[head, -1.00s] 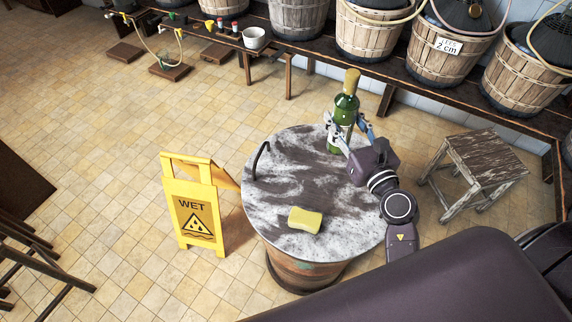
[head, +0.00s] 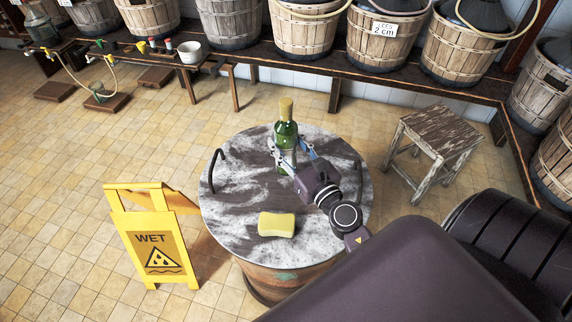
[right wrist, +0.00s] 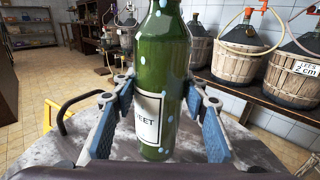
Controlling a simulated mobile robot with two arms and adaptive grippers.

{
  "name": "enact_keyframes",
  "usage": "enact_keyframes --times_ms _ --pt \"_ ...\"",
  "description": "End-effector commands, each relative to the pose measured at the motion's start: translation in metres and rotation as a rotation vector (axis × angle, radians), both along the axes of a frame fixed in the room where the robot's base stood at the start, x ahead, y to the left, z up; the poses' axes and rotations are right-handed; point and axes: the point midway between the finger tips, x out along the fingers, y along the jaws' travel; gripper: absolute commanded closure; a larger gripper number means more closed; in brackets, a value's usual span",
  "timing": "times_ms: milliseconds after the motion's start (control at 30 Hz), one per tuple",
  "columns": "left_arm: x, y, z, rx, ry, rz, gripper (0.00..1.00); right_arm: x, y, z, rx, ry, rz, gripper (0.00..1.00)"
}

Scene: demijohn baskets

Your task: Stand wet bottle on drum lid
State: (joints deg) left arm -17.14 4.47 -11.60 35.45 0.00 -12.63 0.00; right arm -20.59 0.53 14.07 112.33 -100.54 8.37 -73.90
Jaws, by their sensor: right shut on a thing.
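The green bottle (head: 286,135) with a tan cap and a pale label stands upright over the far part of the grey-white drum lid (head: 240,228). Pale droplets show on its glass in the right wrist view (right wrist: 163,55). My right gripper (head: 290,152) is shut on the bottle, one finger on each side at label height. The bottle's base is partly hidden by the gripper, and I cannot tell whether it touches the lid. My left gripper is not in view.
A yellow sponge (head: 277,225) lies on the lid's near part. Dark curved handles rise at the lid's left (head: 215,168) and right (head: 357,172). A yellow wet-floor sign (head: 153,240) stands left of the drum, a wooden stool (head: 437,135) to its right. Basketed demijohns line the back bench.

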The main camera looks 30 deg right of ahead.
Motion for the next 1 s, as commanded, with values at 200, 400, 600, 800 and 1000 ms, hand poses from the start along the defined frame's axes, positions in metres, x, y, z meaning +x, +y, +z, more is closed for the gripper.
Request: enact_keyframes --times_ms 200,400,600,800,1000 --pt "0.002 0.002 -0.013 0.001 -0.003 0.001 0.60 0.001 0.000 -0.012 0.000 -0.006 0.001 1.00" --pt "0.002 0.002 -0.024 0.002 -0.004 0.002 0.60 0.001 0.000 -0.024 0.000 -0.005 0.001 1.00" --pt "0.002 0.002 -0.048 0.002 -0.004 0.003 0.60 0.001 0.000 -0.049 0.000 -0.005 0.001 1.00" --pt "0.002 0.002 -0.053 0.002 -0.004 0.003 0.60 0.001 0.000 -0.054 -0.001 -0.006 0.001 1.00" --pt "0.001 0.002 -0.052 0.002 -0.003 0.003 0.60 0.001 0.000 -0.053 0.000 -0.006 0.001 1.00"
